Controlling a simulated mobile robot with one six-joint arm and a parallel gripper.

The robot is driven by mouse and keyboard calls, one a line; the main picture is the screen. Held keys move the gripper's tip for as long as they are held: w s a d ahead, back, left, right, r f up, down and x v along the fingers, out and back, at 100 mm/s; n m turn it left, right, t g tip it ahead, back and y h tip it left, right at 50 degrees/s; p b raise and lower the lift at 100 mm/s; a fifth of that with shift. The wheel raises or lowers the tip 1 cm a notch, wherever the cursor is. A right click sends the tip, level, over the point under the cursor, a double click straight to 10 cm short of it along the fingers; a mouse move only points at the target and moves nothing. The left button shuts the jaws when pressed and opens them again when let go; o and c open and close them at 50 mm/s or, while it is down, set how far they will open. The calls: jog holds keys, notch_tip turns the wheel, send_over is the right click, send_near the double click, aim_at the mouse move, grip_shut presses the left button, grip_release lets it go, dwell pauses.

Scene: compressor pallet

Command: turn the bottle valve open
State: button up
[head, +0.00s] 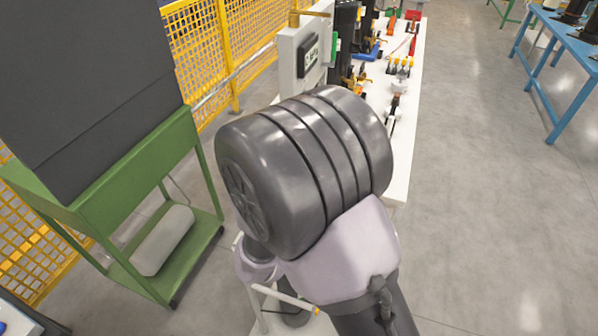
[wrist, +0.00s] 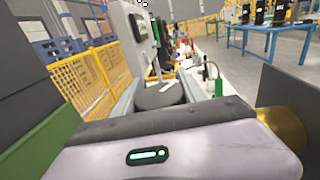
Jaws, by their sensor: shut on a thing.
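I cannot make out the bottle valve in either view. My own arm, large and close, covers the middle and bottom of the head view and hides what lies behind it. My gripper's jaws do not show in the head view. A brass-coloured round part (wrist: 287,127) shows at the right of the wrist view, beside a dark flat shape; I cannot tell what either belongs to.
A white panel (head: 289,66) with a small display stands beyond my arm. The white surface (head: 398,182) behind it carries several small fittings and tools. A green stand (head: 192,262) is at left, a yellow mesh fence (head: 199,48) behind. Grey floor (head: 490,200) is clear at right, before a blue table (head: 538,82).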

jog(key=n+y+b, duration=0.1)
jog(key=b, duration=0.1)
jog(key=y+b, duration=0.1)
jog(key=b, duration=0.2)
jog(key=shift+a+f+n+t+y+b, duration=0.2)
jog(key=shift+n+t+y+b, duration=0.1)
jog(key=shift+n+y, duration=0.1)
jog(key=shift+r, duration=0.2)
jog(key=o, duration=1.4)
jog(key=shift+c, duration=0.2)
